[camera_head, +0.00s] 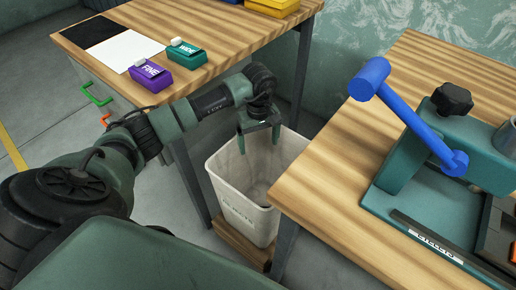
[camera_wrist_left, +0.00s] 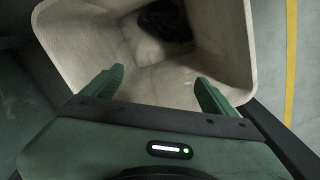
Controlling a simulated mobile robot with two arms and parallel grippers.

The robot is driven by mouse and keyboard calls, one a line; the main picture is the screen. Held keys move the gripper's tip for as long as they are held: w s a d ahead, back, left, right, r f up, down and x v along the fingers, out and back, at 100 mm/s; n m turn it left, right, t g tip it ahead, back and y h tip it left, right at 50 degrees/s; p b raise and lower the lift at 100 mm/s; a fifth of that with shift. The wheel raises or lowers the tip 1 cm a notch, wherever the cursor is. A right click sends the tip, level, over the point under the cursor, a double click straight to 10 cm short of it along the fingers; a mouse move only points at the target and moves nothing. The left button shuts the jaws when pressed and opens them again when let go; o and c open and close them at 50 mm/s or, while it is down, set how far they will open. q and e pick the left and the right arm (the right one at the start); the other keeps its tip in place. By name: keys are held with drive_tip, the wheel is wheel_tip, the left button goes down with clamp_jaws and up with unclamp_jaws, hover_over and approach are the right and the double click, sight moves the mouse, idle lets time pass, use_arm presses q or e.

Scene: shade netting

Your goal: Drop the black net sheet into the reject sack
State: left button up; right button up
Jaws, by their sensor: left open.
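The reject sack (camera_head: 240,207) is a pale, open-topped bin with lettering on its front, standing low between the two tables. My left gripper (camera_head: 258,147) is over its mouth, fingers pointing down. In the left wrist view the gripper (camera_wrist_left: 160,75) is open, with nothing between its fingers. Past the fingertips, that view looks into the sack (camera_wrist_left: 85,50). A dark, crumpled thing (camera_wrist_left: 165,20) lies at its bottom, apart from the fingers; it looks like the black net sheet, but shadow hides its detail. My right gripper is not in view.
The left table (camera_head: 215,25) bears a flat black square (camera_head: 90,32) beside a white one (camera_head: 126,50), a purple FINE block (camera_head: 150,77), a green WIDE block (camera_head: 187,57) and a yellow tray (camera_head: 272,5). The right table (camera_head: 345,150) holds a teal press with a blue lever (camera_head: 410,115).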

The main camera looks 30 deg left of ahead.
use_arm(q)
wheel_tip(320, 180, up, 8)
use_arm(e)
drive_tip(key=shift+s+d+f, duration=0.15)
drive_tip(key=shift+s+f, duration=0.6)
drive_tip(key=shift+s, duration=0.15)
use_arm(q)
drive_tip(key=shift+f, duration=0.1)
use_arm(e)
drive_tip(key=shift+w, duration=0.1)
